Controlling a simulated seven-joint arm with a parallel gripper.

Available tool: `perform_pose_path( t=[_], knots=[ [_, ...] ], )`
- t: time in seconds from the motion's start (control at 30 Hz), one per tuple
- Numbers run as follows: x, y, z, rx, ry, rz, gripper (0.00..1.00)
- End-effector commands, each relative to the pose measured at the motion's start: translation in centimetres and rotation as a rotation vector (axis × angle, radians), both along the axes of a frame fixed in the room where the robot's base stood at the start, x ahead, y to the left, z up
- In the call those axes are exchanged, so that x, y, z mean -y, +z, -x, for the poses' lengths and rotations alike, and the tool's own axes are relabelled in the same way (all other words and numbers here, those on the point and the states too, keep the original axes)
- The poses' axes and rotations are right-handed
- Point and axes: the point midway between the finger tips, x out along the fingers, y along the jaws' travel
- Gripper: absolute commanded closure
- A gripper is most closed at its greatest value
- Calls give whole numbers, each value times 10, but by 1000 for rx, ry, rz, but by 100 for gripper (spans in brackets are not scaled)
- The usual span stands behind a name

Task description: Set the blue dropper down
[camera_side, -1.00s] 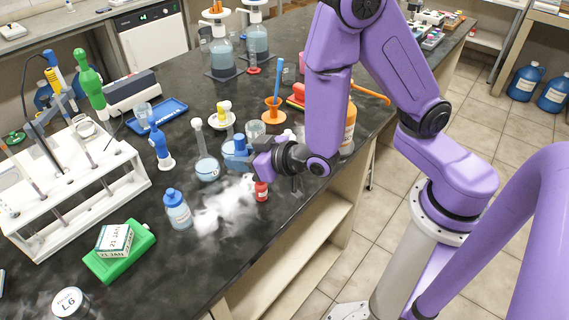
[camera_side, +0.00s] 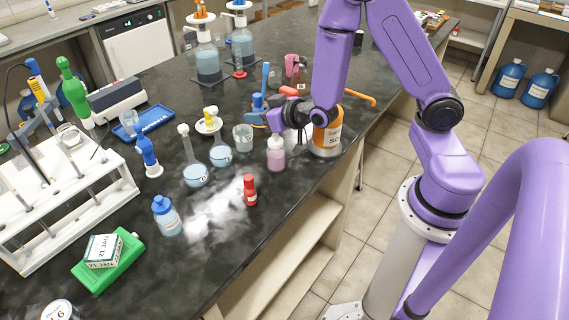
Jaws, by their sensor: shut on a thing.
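My gripper (camera_side: 266,119) is at the middle of the bench, shut on a small blue thing that I take to be the blue dropper (camera_side: 257,104). The dropper's lower part is hard to make out. The gripper is just behind and above a pink bottle with a white cap (camera_side: 276,154), and right of a clear beaker (camera_side: 243,138). Another blue-topped piece (camera_side: 147,150) stands upright on a white foot farther left, apart from the gripper.
A red bottle (camera_side: 250,190) and a blue-capped bottle (camera_side: 167,215) stand in front. Two flasks with blue liquid (camera_side: 195,175) (camera_side: 220,155) stand left of the gripper.

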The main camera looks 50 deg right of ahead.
Motion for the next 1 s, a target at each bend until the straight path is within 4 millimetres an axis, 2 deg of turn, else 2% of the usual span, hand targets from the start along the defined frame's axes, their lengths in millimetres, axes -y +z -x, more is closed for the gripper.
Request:
perform_pose_path(
  t=[0.17, 0.27, 0.47, 0.7, 0.83, 1.0],
  knots=[
    [-7, -1, 1, -2, 9, 0, 100],
    [-25, -2, 3, -4, 28, -2, 100],
    [-86, -6, 18, -10, 91, -6, 100],
    [-155, -10, 50, -9, 167, -5, 100],
    [-182, -11, 67, -6, 198, -2, 100],
    [-200, -11, 82, -2, 221, 0, 100]
  ],
)
